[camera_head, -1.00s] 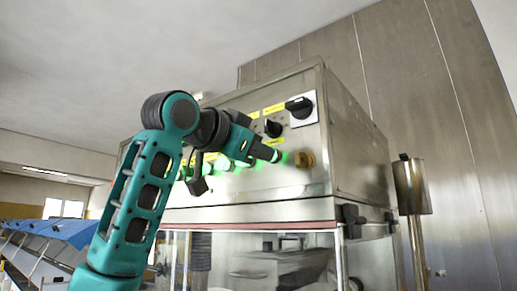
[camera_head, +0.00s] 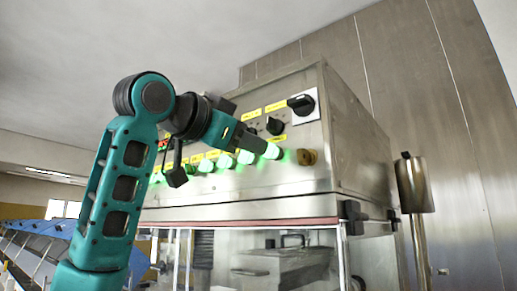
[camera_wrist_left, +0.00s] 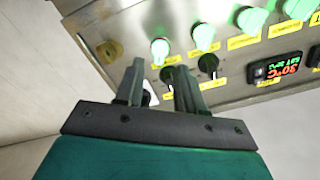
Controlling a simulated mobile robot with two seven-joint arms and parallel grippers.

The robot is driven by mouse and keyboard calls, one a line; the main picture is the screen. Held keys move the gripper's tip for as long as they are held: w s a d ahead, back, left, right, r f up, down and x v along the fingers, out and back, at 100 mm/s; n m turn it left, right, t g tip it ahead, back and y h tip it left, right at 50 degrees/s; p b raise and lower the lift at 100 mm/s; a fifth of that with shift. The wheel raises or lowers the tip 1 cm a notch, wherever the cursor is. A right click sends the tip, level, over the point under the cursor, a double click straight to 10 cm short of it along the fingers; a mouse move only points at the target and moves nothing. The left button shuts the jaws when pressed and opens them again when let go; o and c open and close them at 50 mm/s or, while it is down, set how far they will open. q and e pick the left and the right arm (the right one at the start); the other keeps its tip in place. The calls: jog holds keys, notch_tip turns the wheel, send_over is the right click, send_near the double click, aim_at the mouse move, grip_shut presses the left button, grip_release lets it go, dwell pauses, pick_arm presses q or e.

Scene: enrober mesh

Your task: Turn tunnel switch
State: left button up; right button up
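The control panel (camera_head: 325,150) of a steel machine carries a row of yellow-labelled controls; the labels are too small to read, so I cannot tell which is the tunnel switch. A large black rotary switch (camera_head: 300,104) sits on a white plate at upper right. A smaller black knob (camera_head: 275,126) is left of it; two small black knobs (camera_wrist_left: 208,65) (camera_wrist_left: 167,74) show in the left wrist view. My left gripper (camera_wrist_left: 158,68) is open before the panel, one knob showing near its finger gap. The white plate (camera_wrist_left: 152,91) is partly hidden by a finger. My right gripper is out of view.
A red-digit display (camera_wrist_left: 290,67) shows in the wrist view. A steel cylinder on a post (camera_head: 413,185) stands right of the machine.

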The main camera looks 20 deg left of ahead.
pick_arm(q)
jog(key=v, duration=0.8)
jog(key=shift+s+b, duration=0.35)
jog(key=shift+b, duration=0.1)
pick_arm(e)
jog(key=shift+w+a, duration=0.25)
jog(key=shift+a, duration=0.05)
pick_arm(q)
jog(key=shift+a, duration=0.15)
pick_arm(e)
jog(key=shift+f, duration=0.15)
